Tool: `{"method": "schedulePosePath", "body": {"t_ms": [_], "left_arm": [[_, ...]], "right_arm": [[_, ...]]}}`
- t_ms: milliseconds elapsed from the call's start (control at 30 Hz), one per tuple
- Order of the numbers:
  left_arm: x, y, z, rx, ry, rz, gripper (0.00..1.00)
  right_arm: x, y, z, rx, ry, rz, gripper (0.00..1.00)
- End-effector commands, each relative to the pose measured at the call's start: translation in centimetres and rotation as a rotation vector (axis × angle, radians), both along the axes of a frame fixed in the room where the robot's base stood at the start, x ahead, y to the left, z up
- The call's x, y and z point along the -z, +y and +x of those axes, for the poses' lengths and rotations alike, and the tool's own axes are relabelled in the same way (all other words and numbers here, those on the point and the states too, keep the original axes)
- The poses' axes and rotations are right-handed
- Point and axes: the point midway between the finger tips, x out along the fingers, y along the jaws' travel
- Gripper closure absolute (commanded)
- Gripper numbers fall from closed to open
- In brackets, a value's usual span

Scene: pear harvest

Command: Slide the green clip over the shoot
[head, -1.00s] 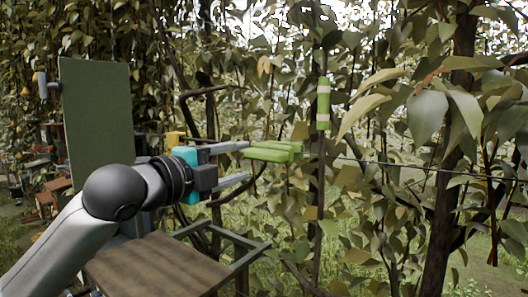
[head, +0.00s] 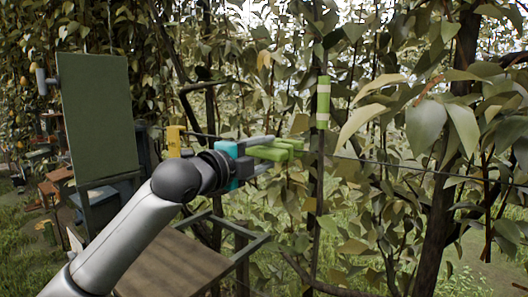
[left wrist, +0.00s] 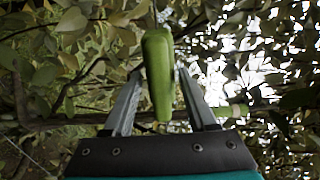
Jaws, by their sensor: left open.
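The green clip (head: 276,149), with two pale green prongs, is in the middle of the head view, with its prongs pointing right. In the left wrist view the clip (left wrist: 158,75) lies lengthwise between the fingers. My left gripper (head: 267,158) is open around the near part of the clip; its fingers (left wrist: 160,82) stand apart on either side. Whether either finger touches the clip I cannot tell. The thin upright shoot (head: 320,185) stands just right of the prongs, apart from them in the picture. A green sleeve with pale bands (head: 323,102) is around it higher up.
A horizontal wire (head: 400,166) crosses behind the shoot. Dense leaves and a thick trunk (head: 446,190) fill the right side.

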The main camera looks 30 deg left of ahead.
Motion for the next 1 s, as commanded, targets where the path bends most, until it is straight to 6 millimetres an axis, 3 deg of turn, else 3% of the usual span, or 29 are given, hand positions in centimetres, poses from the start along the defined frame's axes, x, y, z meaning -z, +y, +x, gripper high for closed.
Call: {"method": "schedulePosePath", "body": {"t_ms": [200, 700, 1000], "left_arm": [[0.0, 0.01, 0.01, 0.0, -0.001, 0.0, 0.44], [0.0, 0.02, -0.02, -0.001, 0.0, -0.001, 1.0], [0.0, 0.03, -0.02, -0.001, 0.0, -0.001, 1.0]], "right_arm": [[0.01, 0.01, -0.01, 0.0, 0.0, 0.0, 0.37], [0.01, 0.02, -0.03, 0.0, 0.0, 0.0, 0.37], [0.01, 0.02, -0.05, 0.0, 0.001, 0.0, 0.37]]}}
